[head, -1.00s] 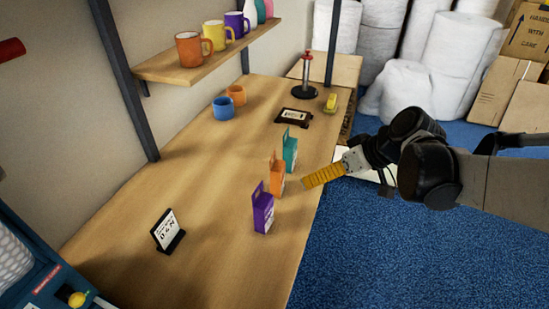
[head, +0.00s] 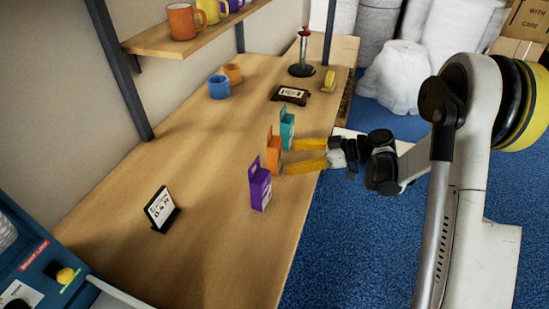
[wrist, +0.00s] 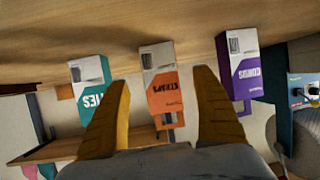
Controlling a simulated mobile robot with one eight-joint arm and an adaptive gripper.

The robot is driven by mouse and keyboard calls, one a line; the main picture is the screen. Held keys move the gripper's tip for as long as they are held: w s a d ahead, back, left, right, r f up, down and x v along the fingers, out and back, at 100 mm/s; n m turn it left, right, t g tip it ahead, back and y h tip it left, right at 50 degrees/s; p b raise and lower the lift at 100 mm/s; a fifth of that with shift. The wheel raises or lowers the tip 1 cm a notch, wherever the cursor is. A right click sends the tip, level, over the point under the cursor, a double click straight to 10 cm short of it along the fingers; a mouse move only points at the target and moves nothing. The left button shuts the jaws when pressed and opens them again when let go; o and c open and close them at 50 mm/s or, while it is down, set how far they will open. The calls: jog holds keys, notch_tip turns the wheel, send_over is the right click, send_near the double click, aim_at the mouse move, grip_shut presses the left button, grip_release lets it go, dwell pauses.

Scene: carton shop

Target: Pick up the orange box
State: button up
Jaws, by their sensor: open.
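The orange box (head: 274,155) stands upright on the wooden table near its right edge, between the teal box (head: 287,131) and the purple box (head: 260,188). My gripper (head: 292,157) is open, its two yellow fingers pointing left at the orange box from the table's right side. In the wrist view the orange box (wrist: 162,88) shows between the two fingers (wrist: 164,105), with the teal box (wrist: 91,90) to the left and the purple box (wrist: 239,75) to the right. I cannot tell whether the fingertips touch any box.
A sign on a stand (head: 161,210) is at the front left. Blue (head: 219,87) and orange (head: 233,73) mugs, a dark framed card (head: 290,95) and a red-topped stand (head: 302,62) are farther back. The table's middle is clear.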

aim_at(280, 157)
jog(key=b+x, duration=0.2)
jog(key=x, duration=0.4)
jog(key=shift+a+r+b, duration=0.15)
jog(key=shift+b, duration=0.15)
jog(key=shift+r, duration=0.1)
jog(key=c, duration=1.3)
